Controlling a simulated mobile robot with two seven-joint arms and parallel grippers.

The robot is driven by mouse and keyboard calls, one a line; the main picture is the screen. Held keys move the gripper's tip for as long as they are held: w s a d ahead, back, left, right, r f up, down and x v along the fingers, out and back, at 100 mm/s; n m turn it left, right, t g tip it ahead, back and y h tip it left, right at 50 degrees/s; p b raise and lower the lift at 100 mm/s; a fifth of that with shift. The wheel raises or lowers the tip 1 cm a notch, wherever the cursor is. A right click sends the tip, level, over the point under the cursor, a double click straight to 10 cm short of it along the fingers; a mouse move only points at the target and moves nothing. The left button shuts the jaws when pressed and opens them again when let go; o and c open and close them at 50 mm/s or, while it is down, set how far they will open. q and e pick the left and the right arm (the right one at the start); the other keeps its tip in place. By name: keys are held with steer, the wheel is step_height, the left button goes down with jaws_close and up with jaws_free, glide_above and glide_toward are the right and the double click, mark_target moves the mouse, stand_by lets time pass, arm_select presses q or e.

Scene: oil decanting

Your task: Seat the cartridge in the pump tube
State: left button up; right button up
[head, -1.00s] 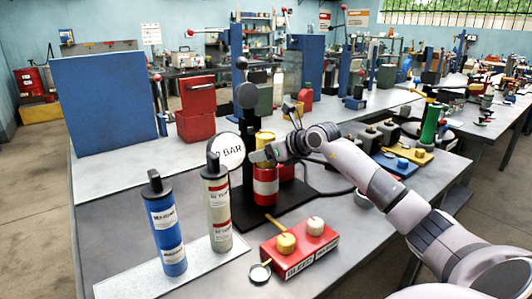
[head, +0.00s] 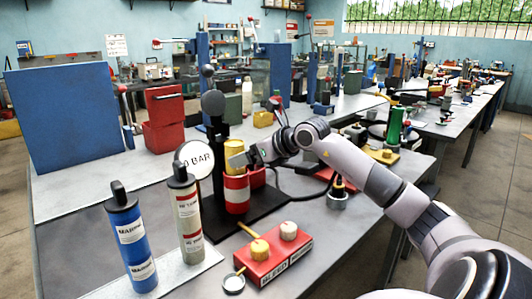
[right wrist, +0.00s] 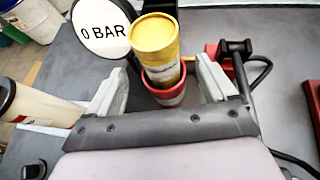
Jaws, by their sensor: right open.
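The yellow cartridge (head: 233,149) stands in the mouth of the red and white pump tube (head: 237,193), with its upper part showing above the rim. In the right wrist view, the cartridge (right wrist: 160,58) rises from the red tube rim (right wrist: 172,96) and leans slightly; its lower end is hidden inside. My right gripper (head: 245,158) is beside the cartridge at the tube's top. In the right wrist view, my right gripper (right wrist: 157,78) is open, one finger on each side of the cartridge, with gaps showing. My left gripper is out of view.
A round 0 BAR gauge (head: 194,159) and a black stand (head: 213,104) are close behind the tube. Blue (head: 131,245) and grey (head: 186,212) cartridges stand on a pale tray at front left. A red box with knobs (head: 272,262) sits in front.

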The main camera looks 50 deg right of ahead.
steer(key=b+v, duration=0.2)
steer(key=v, duration=0.4)
steer(key=shift+s, duration=0.2)
steer(key=shift+r, duration=0.15)
stand_by(0.5)
